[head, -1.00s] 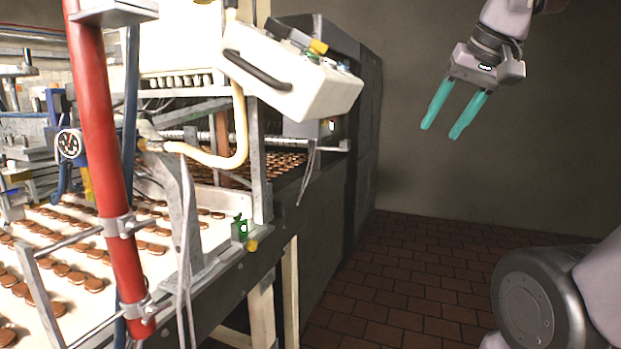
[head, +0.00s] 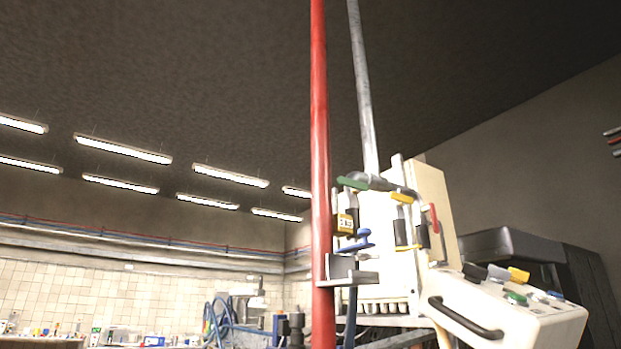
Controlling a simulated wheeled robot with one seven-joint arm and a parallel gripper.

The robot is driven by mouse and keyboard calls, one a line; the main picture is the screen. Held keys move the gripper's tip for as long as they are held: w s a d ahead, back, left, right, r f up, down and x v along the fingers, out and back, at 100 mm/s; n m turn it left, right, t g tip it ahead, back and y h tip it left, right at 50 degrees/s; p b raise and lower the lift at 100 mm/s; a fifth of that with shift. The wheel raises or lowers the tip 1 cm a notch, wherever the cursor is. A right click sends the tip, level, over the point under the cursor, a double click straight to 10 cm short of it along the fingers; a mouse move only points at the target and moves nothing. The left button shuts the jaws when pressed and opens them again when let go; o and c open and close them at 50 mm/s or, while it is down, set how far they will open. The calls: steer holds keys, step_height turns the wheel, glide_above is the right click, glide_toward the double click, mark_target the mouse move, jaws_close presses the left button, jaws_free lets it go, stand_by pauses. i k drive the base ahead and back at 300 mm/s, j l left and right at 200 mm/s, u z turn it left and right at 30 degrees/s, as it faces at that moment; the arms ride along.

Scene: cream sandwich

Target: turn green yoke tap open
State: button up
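A flat green tap handle (head: 352,183) sits high up, just right of the red vertical pipe, at the foot of a grey upright pipe. Its handle points across the picture, slightly tilted. I cannot tell from this view whether the tap is open or closed, or whether it is the yoke tap. A blue handle (head: 355,241) sits below it, with yellow handles (head: 404,197) to its right. My gripper is out of view in this picture.
The red pipe (head: 319,150) stands close in front on the left of the taps. A red handle (head: 434,217) is at the right by a white cabinet (head: 430,190). A white control box (head: 510,325) with a black grip bar juts out at lower right. Ceiling space above is open.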

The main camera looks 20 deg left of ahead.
mark_target(360, 188)
steer(key=u, duration=1.15)
steer(key=k+l, duration=0.1)
steer(key=u, duration=0.05)
